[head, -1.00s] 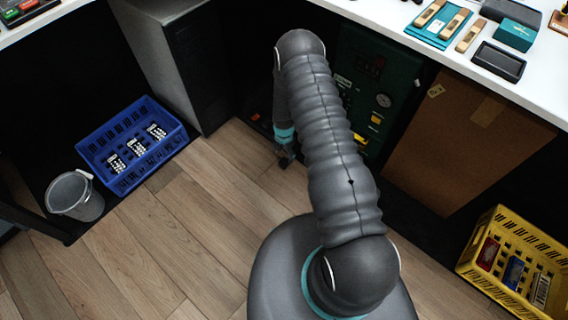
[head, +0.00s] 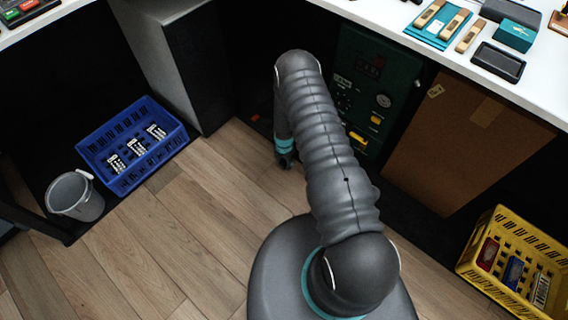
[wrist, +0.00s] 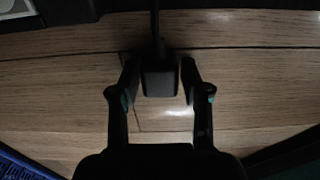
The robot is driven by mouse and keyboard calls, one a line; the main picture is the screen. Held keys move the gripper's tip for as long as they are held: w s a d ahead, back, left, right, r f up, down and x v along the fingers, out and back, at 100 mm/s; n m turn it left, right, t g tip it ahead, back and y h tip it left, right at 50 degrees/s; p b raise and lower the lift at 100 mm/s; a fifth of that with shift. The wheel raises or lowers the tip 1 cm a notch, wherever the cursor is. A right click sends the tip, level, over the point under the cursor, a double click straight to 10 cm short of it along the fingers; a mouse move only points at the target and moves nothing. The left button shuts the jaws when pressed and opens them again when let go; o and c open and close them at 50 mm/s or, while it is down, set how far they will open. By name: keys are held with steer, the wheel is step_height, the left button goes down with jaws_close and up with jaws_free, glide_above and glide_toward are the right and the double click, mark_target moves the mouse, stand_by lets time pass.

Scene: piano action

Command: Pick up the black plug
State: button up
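The black plug (wrist: 160,78) shows in the wrist view, a dark block with a cord running from it toward the top of the picture. It is over the wood floor, between the two fingers of my gripper (wrist: 160,84). The fingers are spread, with a visible gap on each side of the plug. In the head view my gripper (head: 286,161) is low over the floor by the dark cabinet, and my arm hides much of it. I cannot make out the plug in the head view.
A blue crate (head: 180,143) and a grey bucket (head: 92,205) stand on the left. A green panel (head: 402,72) and a cardboard sheet (head: 440,150) are behind my arm. A yellow crate (head: 527,232) is at the right. The wood floor (head: 190,240) in front is clear.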

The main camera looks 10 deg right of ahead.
mark_target(284, 161)
steer(key=c, duration=0.5)
steer(key=shift+c, duration=0.2)
step_height(284, 161, up, 10)
stand_by(0.4)
